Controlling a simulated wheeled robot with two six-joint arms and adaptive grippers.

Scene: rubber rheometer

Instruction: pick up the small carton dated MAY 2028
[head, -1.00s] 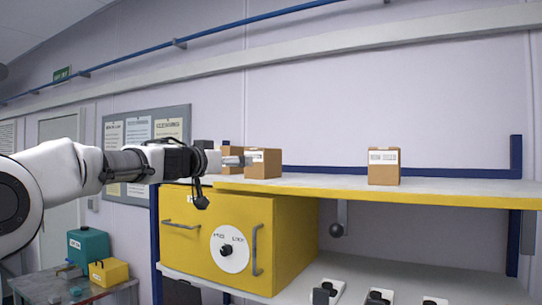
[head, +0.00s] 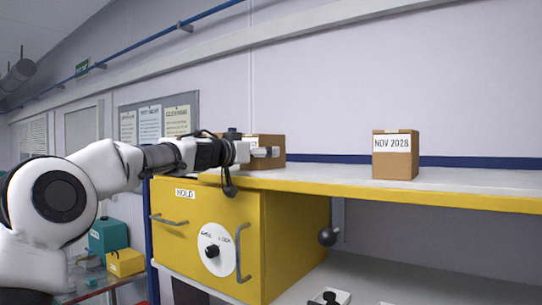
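A small brown carton (head: 396,165) stands upright on the top shelf, right of centre; its white label reads NOV 2028. Another brown carton (head: 271,141) stands on the shelf to the left, mostly behind my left gripper, and its label is largely covered, so I cannot read its date. No label reading MAY 2028 is legible. My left gripper (head: 266,152) reaches in from the left in front of this carton; I cannot tell whether it touches it or whether its fingers are open. My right gripper is out of view.
The cartons stand on a yellow-edged shelf (head: 450,195). Below it is a yellow cabinet (head: 290,240) with handles and a dial. The shelf between the cartons is clear. A teal box (head: 108,236) and yellow box (head: 125,263) stand low at left.

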